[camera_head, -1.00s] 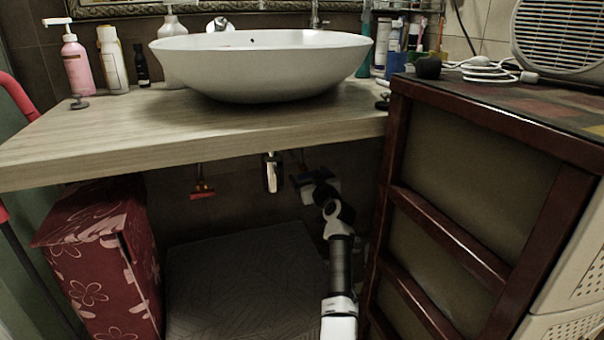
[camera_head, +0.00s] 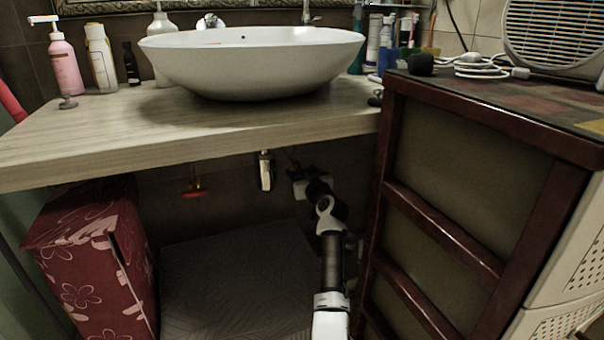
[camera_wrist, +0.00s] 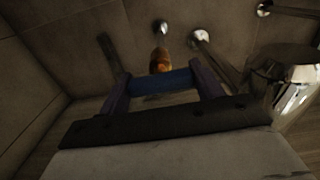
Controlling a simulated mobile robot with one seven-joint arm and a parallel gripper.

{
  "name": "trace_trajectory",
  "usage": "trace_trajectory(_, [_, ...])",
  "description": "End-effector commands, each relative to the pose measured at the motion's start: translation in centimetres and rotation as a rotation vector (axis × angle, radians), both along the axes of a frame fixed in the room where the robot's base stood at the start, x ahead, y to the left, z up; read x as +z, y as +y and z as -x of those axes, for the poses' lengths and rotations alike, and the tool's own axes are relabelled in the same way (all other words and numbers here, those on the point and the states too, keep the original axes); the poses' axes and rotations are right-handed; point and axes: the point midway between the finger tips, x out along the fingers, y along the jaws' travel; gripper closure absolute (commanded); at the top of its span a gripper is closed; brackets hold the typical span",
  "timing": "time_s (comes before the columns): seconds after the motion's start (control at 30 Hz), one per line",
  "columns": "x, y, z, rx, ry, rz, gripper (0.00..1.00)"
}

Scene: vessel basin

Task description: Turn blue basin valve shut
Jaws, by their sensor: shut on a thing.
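In the wrist view a blue valve handle (camera_wrist: 162,83) sits on a brass-coloured valve body (camera_wrist: 160,62) that comes out of the tiled wall. My gripper (camera_wrist: 158,76) has one finger on each side of the blue handle and is shut on it. In the head view my gripper (camera_head: 301,176) is under the counter, to the right of the drain pipe, near the back wall. The blue handle cannot be made out in the head view.
A red valve (camera_head: 194,190) hangs left of the chrome drain (camera_head: 265,170). The counter (camera_head: 200,135) with the white basin (camera_head: 255,60) is above. A dark wooden cabinet (camera_head: 440,225) stands close at right, a red flowered box (camera_head: 85,260) at left.

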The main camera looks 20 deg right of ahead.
Motion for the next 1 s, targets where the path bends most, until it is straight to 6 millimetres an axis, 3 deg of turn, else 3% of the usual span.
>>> trace_trajectory(0.3, [0.08, -0.01, -0.01, 0.0, -0.001, -0.04, 0.57])
trace_trajectory(0.33, [0.08, -0.01, -0.01, 0.0, -0.001, -0.04, 0.33])
trace_trajectory(0.5, [0.06, -0.01, 0.0, 0.0, 0.0, -0.038, 0.13])
trace_trajectory(1.0, [0.03, 0.43, -0.02, 0.002, 0.0, -0.037, 0.13])
